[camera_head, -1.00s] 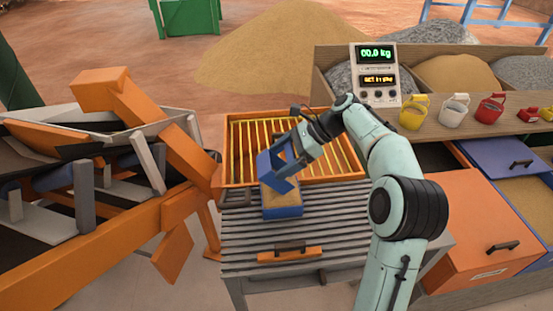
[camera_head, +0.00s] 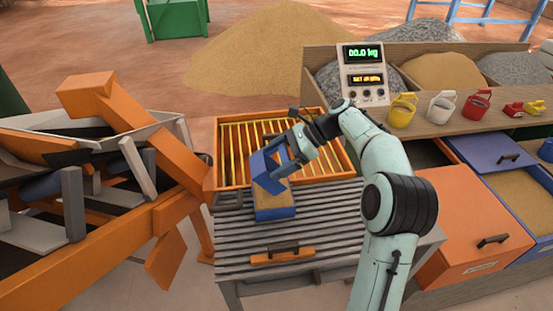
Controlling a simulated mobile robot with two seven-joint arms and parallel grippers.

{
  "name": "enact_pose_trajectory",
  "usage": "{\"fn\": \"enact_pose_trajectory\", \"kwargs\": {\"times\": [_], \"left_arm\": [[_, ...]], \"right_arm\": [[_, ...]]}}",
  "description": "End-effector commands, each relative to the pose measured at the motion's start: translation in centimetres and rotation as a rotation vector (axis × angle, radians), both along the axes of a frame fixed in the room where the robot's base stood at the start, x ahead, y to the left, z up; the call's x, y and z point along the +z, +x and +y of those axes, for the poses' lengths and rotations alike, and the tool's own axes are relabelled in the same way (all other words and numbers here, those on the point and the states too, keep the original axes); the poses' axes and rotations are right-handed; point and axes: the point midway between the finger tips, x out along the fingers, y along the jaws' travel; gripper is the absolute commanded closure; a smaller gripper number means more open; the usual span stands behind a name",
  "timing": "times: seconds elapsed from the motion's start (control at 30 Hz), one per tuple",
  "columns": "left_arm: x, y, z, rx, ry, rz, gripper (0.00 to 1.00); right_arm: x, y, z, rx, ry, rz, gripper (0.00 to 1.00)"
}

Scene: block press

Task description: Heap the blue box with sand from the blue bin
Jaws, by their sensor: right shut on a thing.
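The blue box (camera_head: 275,213) stands on the slatted grey table, with tan sand in its top. My right gripper (camera_head: 297,148) is shut on a blue scoop-like container (camera_head: 266,174) and holds it tilted over the back of the box. Its inside is mostly hidden, so I cannot tell how much sand it holds. The blue bin (camera_head: 520,193) is at the right, with tan sand inside and a blue lid (camera_head: 488,152) with a black handle behind it. My left gripper is not in view.
An orange tray with yellow slats (camera_head: 231,150) lies behind the box. Yellow (camera_head: 402,113), white (camera_head: 440,108) and red (camera_head: 476,105) pails stand on the wooden ledge beside a scale display (camera_head: 363,78). An orange bin cover (camera_head: 465,215) is at the right; orange machinery (camera_head: 120,115) fills the left.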

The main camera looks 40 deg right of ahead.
Motion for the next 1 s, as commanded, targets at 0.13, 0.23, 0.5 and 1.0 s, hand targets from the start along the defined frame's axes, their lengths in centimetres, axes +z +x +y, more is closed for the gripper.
{"fn": "enact_pose_trajectory", "kwargs": {"times": [0.13,0.23,0.5,1.0], "left_arm": [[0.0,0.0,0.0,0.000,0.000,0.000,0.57],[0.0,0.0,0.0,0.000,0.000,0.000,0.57],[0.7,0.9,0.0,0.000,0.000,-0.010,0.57],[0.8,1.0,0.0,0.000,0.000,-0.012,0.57]], "right_arm": [[0.0,0.0,0.0,0.001,0.000,-0.001,0.70],[0.1,0.0,0.0,0.001,0.000,-0.001,0.70],[0.8,0.2,0.2,0.005,-0.058,0.026,0.70],[3.8,0.2,0.3,0.009,-0.599,0.324,0.70]]}}
